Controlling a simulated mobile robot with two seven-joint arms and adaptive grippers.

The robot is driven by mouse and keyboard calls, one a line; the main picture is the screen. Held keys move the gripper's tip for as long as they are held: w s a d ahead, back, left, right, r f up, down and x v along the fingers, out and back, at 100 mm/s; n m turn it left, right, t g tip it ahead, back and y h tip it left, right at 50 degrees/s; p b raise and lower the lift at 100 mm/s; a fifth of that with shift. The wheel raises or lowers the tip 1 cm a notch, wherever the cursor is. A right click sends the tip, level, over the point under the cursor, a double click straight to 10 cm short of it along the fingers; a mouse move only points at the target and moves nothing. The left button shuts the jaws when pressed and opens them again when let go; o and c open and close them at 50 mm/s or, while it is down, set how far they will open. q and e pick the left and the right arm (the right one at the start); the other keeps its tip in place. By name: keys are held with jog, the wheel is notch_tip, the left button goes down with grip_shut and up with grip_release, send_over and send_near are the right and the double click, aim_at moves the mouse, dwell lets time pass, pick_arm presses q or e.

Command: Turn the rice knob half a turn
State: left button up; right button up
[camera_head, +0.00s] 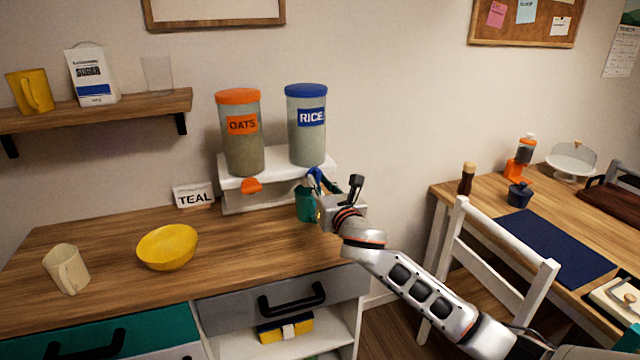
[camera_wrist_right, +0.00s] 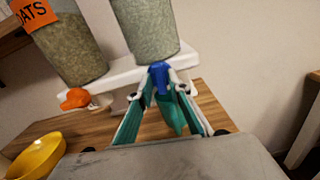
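The rice dispenser (camera_head: 307,140) has a blue lid and a blue RICE label. It stands on a white stand (camera_head: 232,200), right of the oats dispenser (camera_head: 241,150). The blue rice knob (camera_wrist_right: 158,78) sits below it at the stand's front. My right gripper (camera_head: 318,184) is at this knob, with its fingertips either side of it in the wrist view; I cannot tell whether both touch it. The gripper partly hides the knob in the head view. A teal mug (camera_head: 305,208) stands below the knob, partly hidden by the gripper. My left gripper is not in view.
The orange oats knob (camera_head: 251,186) is just left of the gripper. A white chair (camera_head: 497,262) is to the right. The counter's front middle is clear.

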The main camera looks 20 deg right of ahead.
grip_shut()
